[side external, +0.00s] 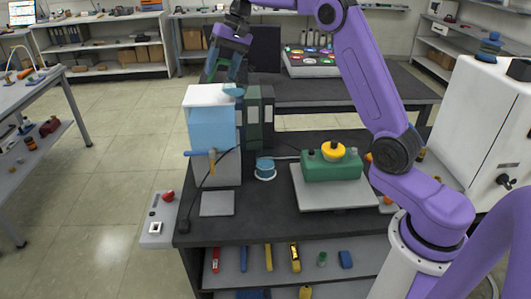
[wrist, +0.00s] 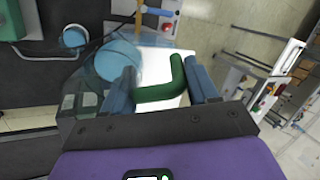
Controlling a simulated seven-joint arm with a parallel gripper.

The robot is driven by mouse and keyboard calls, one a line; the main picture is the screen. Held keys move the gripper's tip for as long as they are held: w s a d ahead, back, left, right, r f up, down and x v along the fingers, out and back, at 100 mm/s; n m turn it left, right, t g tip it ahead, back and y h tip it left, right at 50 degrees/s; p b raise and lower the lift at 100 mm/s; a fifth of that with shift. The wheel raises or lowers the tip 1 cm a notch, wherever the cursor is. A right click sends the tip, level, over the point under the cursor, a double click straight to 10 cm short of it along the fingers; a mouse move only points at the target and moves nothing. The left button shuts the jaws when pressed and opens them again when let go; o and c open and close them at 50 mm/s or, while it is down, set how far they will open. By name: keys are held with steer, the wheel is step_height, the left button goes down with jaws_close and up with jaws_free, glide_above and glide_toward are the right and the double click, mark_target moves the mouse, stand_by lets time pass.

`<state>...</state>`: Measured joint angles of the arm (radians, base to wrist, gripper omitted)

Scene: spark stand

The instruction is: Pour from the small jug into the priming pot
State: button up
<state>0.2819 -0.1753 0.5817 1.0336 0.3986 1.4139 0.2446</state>
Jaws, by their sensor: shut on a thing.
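My gripper (side external: 224,70) is high at the left, above the white-topped, light-blue box. It is shut on a green handle (wrist: 165,85), which shows between its blue fingers (wrist: 165,88) in the wrist view. A light-blue round shape beside the handle looks like the small jug (wrist: 118,62); it also shows beside the box top in the side view (side external: 234,91). Its join to the handle is hidden by a finger. A small blue pot, seemingly the priming pot (side external: 265,167), stands on a white disc on the dark bench, lower and right of my gripper. It is apart from the jug (wrist: 75,37).
The light-blue box (side external: 211,125) and dark green binders (side external: 253,118) stand close beneath my gripper. A green block with a yellow knob (side external: 333,166) sits on a grey plate to the right. A cable runs along the bench. A flat grey plate (side external: 217,204) lies at the front left.

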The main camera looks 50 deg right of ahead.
mark_target(210, 77)
steer(key=shift+w+a+h, duration=0.15)
steer(key=shift+a+h, duration=0.15)
steer(key=shift+h, duration=0.1)
steer(key=shift+w+a+f+g+h, duration=0.3)
steer(key=shift+a+f+g+h, duration=0.1)
steer(key=shift+a+f+h, duration=0.4)
steer(key=shift+w+a+f+g+h, duration=0.25)
steer(key=shift+a+f+g+h, duration=0.25)
steer(key=shift+h, duration=0.4)
steer(key=shift+a, duration=0.1)
